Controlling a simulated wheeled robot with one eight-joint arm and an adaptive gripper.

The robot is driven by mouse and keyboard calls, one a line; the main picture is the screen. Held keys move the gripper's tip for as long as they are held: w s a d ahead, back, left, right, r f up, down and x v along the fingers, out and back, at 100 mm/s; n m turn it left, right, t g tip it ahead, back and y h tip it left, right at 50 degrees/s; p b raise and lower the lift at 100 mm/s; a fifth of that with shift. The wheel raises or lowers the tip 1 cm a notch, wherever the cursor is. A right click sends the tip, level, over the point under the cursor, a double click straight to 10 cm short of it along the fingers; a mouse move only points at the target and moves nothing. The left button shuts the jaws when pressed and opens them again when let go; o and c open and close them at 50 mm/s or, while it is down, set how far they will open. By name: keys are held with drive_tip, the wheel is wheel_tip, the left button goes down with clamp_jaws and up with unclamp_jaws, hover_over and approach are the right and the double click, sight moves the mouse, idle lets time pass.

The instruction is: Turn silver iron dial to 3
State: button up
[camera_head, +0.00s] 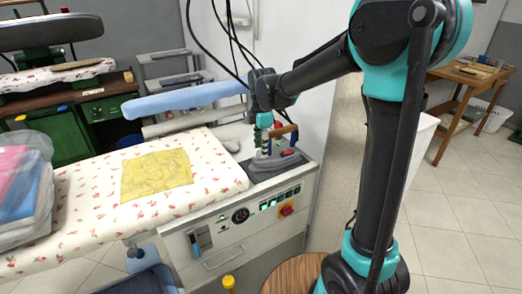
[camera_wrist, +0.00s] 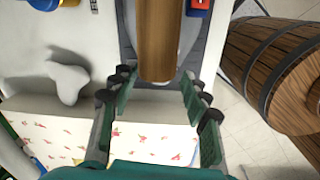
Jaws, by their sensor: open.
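The iron (camera_head: 279,154) sits on the metal end of the pressing table, with a brown wooden handle and red and blue parts on its right side. My gripper (camera_head: 265,146) is over the iron, pointing down, at the left side of its handle in the head view. In the wrist view my gripper (camera_wrist: 158,84) is open, and the end of the wooden handle (camera_wrist: 157,40) shows between its two fingers. I cannot tell whether they touch it. A grey part of the iron shows below the handle. I cannot make out the dial or its numbers.
The control panel (camera_head: 240,222) has a red switch. A blue sleeve board (camera_head: 185,98) lies behind. A round wooden barrel (camera_head: 293,272) stands near my base.

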wheel_tip(320, 180, up, 10)
drive_tip(key=shift+s+r, duration=0.2)
drive_tip(key=shift+s, duration=0.05)
